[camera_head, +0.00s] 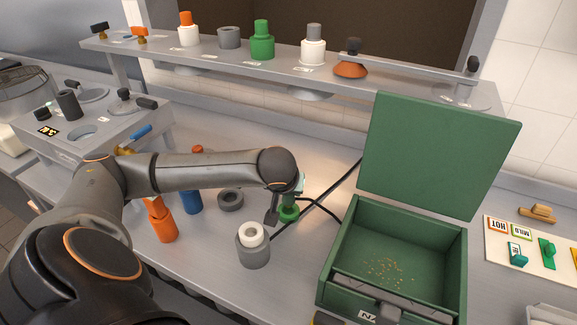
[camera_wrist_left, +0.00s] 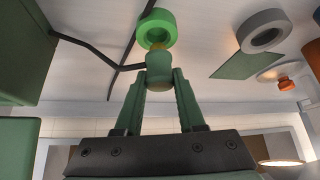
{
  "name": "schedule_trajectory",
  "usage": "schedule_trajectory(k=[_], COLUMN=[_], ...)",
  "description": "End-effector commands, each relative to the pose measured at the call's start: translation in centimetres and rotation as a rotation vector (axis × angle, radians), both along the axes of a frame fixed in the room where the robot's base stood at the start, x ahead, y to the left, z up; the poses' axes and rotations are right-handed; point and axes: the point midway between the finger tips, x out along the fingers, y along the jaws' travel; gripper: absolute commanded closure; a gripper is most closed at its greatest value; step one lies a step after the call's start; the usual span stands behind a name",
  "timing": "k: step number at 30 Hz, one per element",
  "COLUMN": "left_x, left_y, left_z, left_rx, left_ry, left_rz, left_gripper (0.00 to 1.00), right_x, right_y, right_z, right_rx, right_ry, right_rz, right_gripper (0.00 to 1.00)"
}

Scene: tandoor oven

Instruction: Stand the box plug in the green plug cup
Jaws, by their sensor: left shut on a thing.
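My left gripper (camera_head: 285,203) points down over the worktop, left of the green box. Its green fingers are shut on the box plug (camera_wrist_left: 160,70), a green body with a brass-coloured tip, shown in the left wrist view between the fingertips (camera_wrist_left: 160,88). The green plug cup (camera_head: 289,214) stands on the worktop right beneath the gripper. In the wrist view the cup is a green ring (camera_wrist_left: 156,17), with the plug's tip at its near rim. I cannot tell whether the tip is inside the opening. My right gripper is not in view.
The open green box (camera_head: 340,262) stands close on the right, its lid (camera_head: 435,150) up. Black cables (camera_head: 325,209) run beside the cup. A grey cup with a white ring (camera_head: 252,247), a grey ring (camera_head: 230,199) and an orange bottle (camera_head: 162,224) stand nearby on the left.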

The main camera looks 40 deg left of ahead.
Motion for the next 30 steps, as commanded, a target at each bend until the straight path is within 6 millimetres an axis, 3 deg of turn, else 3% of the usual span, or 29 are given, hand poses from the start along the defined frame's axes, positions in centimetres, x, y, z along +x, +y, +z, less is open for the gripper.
schedule_trajectory(k=[30], left_x=[0.0], left_y=[0.0], left_z=[-2.2], left_rx=[-0.001], left_ry=[-0.001], left_rz=[0.000], left_gripper=[1.00], right_x=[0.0], right_y=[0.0], right_z=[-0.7], right_rx=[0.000], right_ry=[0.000], right_rz=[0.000], right_gripper=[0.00])
